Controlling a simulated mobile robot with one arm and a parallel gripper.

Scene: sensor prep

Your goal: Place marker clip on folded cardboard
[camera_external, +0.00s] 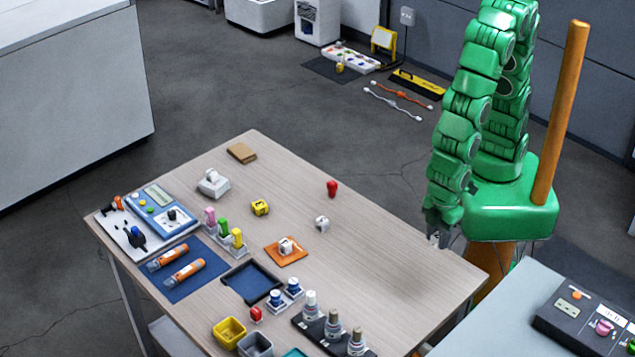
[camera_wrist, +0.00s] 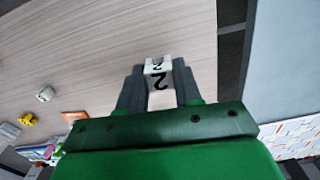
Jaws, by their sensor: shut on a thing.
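My gripper (camera_external: 436,232) is at the right edge of the wooden table, at the end of my green arm. In the wrist view my gripper (camera_wrist: 158,84) is shut on a small white marker clip (camera_wrist: 157,68) with a black "2" on its face. The clip's lower part is between the fingers. In the external view only a bit of white shows at the fingertips. The folded cardboard (camera_external: 242,153), a small brown slab, lies flat near the table's far corner, well away from my gripper. Nothing is visible on it.
A red piece (camera_external: 332,188), a white clip (camera_external: 322,223), a yellow clip (camera_external: 260,208) and an orange card (camera_external: 291,256) bearing another white clip lie mid-table. A white block (camera_external: 213,187) stands near the cardboard. The table's right part is bare.

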